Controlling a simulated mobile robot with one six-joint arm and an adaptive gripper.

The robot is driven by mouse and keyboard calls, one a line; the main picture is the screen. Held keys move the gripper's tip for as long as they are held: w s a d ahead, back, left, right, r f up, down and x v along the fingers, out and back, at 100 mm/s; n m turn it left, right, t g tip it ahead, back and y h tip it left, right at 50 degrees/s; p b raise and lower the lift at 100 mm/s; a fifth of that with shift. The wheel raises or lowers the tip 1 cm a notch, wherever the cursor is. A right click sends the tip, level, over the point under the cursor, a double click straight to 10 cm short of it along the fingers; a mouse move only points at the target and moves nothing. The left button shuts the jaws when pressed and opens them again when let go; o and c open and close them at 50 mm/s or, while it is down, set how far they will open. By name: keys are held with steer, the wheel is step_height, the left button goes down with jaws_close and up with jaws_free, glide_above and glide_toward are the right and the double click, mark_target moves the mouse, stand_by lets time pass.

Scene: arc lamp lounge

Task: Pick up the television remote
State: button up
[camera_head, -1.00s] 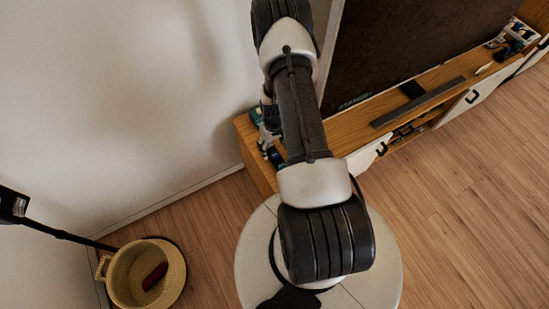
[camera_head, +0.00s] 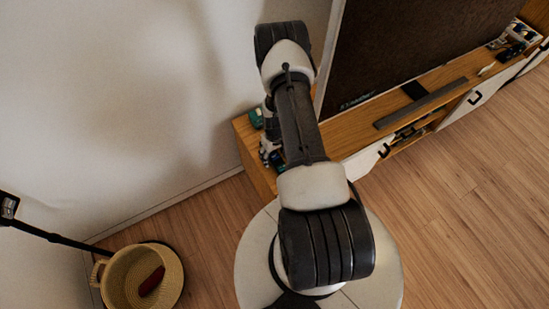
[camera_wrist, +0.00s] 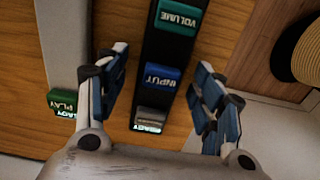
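In the wrist view a long black bar with blocks marked VOLUME and INPUT, which looks like the television remote (camera_wrist: 157,103), lies on the wooden surface between my fingers. A lit label marks its near end. My gripper (camera_wrist: 160,70) is open, one finger on each side of the bar, with gaps showing on both sides. I cannot tell how far the fingertips are above the wood.
The television (camera_head: 420,45) and soundbar (camera_head: 420,102) stand on the cabinet. A woven basket (camera_head: 118,285) with a red object is on the floor. The wall is close at left.

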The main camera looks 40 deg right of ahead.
steer(key=c, duration=1.1)
steer(key=shift+r, duration=0.15)
